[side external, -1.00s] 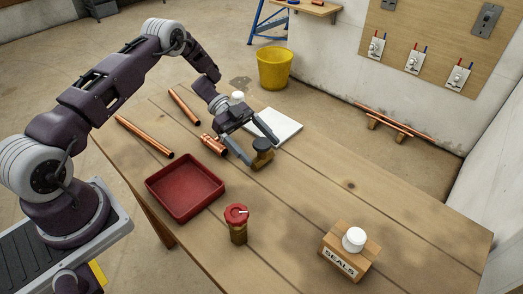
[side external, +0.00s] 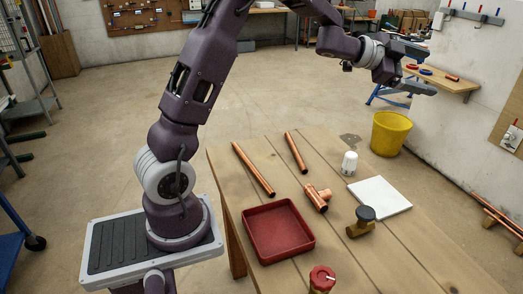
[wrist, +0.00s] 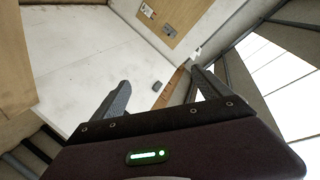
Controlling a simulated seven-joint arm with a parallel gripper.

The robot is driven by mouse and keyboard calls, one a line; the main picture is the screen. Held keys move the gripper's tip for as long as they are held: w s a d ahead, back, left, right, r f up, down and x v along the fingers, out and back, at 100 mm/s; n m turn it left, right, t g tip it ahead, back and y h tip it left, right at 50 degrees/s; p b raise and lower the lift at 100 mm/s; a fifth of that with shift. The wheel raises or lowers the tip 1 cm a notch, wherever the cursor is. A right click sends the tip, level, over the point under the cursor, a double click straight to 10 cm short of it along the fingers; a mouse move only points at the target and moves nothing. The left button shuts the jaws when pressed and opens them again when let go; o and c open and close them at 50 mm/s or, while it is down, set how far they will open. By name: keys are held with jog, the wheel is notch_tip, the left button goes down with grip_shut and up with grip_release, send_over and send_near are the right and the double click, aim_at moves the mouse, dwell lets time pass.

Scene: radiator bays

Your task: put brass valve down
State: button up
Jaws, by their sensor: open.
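The brass valve (side external: 359,229), a brass body with a dark round cap, rests on the wooden table (side external: 400,258) in front of the white board (side external: 380,195). Nothing is holding it. My gripper (side external: 428,70) is raised well above and beyond the table, open and empty, with its fingers pointing right. In the wrist view, the gripper fingers (wrist: 162,84) are spread apart with nothing between them. The valve is not in the wrist view, which shows walls and roof.
On the table are a red tray (side external: 279,252), copper tee (side external: 316,198), two copper pipes (side external: 253,169), white thermostatic head (side external: 349,163) and red-capped fitting (side external: 322,279). A yellow bucket (side external: 390,134) stands on the floor behind. A side bench (side external: 446,82) is near my gripper.

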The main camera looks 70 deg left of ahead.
jog(key=s+a+r+n+g+y, duration=0.1)
jog(key=s+r+n+y, duration=0.25)
jog(key=s, duration=0.35)
jog(key=s+r+n+y, duration=0.3)
jog(key=s+n+y, duration=0.1)
jog(key=s, duration=0.3)
jog(key=s+d+f+n+g+h, duration=0.1)
jog(key=s+d+f+g, duration=0.1)
jog(key=s, duration=0.8)
jog(key=s+d+f+n+g, duration=0.1)
jog(key=s+d+f+g, duration=0.2)
jog(key=s+f, duration=0.3)
jog(key=s+d+f+n+g+h, duration=0.1)
jog(key=s+d+f+g, duration=0.2)
jog(key=s, duration=1.1)
jog(key=shift+s+d+f+h, duration=0.2)
jog(key=shift+d+f+h, duration=0.15)
jog(key=shift+d+f, duration=0.5)
